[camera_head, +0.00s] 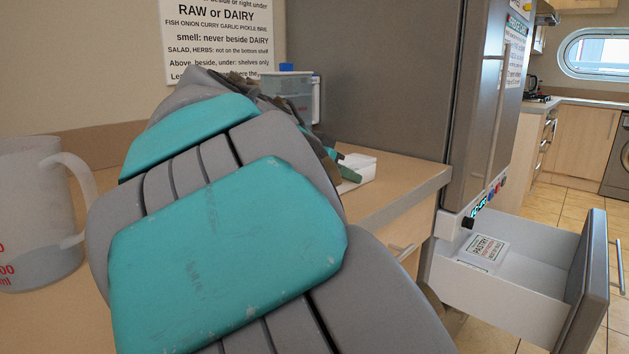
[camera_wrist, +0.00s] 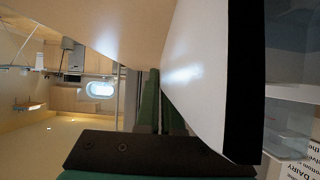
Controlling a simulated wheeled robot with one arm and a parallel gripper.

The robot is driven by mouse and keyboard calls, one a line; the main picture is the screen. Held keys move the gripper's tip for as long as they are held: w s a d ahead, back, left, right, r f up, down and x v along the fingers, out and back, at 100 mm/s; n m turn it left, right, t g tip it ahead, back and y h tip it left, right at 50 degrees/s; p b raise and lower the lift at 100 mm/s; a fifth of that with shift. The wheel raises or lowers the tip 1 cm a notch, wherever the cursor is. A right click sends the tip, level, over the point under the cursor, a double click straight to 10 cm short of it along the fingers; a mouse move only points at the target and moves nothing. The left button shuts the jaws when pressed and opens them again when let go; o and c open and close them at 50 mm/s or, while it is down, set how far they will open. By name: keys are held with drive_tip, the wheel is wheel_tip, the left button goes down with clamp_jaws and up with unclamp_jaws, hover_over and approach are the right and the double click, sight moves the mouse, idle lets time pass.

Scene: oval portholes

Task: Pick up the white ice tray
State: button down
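A small white tray (camera_head: 362,169), likely the ice tray, sits on the counter near its back right in the head view. My gripper (camera_head: 345,168) is just left of it, with a green finger showing in front of the tray; most of the gripper is hidden behind my arm. In the wrist view, green fingers of my gripper (camera_wrist: 160,104) show close together beside a large white surface (camera_wrist: 205,75) with a black edge. This surface may be the tray seen close up. I cannot tell whether the fingers touch or grip it.
A clear container with a blue lid (camera_head: 290,88) stands behind my arm. A measuring jug (camera_head: 35,215) stands at the left. A steel fridge (camera_head: 400,80) rises at the counter's right, with an open drawer (camera_head: 520,305) holding a labelled box (camera_head: 484,250).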

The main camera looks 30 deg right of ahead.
drive_tip(key=shift+r, duration=0.2)
idle(0.5)
drive_tip(key=shift+r, duration=4.75)
